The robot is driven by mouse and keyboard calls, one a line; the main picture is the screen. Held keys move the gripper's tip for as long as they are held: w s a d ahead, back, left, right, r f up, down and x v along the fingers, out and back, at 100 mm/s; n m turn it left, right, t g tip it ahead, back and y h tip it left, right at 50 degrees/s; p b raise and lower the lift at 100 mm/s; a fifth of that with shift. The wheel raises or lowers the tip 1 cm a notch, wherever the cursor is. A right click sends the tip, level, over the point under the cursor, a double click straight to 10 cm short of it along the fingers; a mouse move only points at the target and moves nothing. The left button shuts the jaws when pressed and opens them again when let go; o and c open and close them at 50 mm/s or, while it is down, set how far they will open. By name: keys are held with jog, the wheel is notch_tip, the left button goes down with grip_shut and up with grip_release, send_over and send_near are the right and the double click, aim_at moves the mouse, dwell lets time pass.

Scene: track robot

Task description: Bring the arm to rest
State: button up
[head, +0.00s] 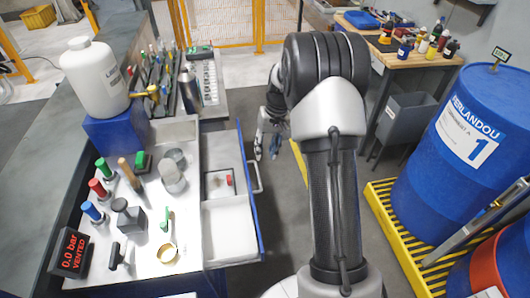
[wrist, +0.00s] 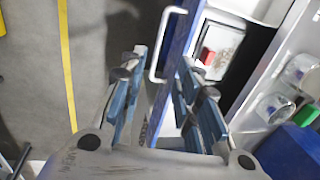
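My arm rises in the middle of the head view. My gripper (head: 266,150) hangs beyond the arm's shoulder, to the right of the workbench and over the floor. In the wrist view my gripper (wrist: 158,75) has its two blue-padded fingers spread apart, with nothing held between them. An open drawer (head: 233,215) with a blue front and a pale handle (head: 256,178) stands out from the bench. In the wrist view the handle (wrist: 153,62) shows between and beyond the fingertips; I cannot tell the distance exactly. A small red item (head: 229,181) lies in the drawer.
The bench holds a white jug (head: 94,78), several coloured-top tools, jars, and a display (head: 71,254) reading 0.0 bar, VENTED. At right, a blue drum (head: 450,170) stands on a yellow grated pallet (head: 398,218).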

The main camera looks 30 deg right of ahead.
dwell(0.3)
jog(key=s+a+r+n, duration=0.1)
jog(key=s+a+r, duration=0.25)
jog(key=r, duration=0.25)
jog(key=s+a+r+t+h, duration=0.1)
jog(key=s+a+r, duration=0.2)
jog(key=a+r, duration=0.15)
jog(key=s+a+r+n, duration=0.1)
jog(key=s+a+r, duration=0.25)
jog(key=r, duration=0.35)
jog(key=s+a+r+t, duration=0.1)
jog(key=s+a, duration=0.1)
jog(key=s, duration=0.8)
jog(key=s+a+r+n+t+h, duration=0.1)
jog(key=s+a+t, duration=0.1)
jog(key=s, duration=0.7)
jog(key=shift+s+a+r, duration=0.35)
jog(key=shift+s+a, duration=0.05)
jog(key=shift+a, duration=0.45)
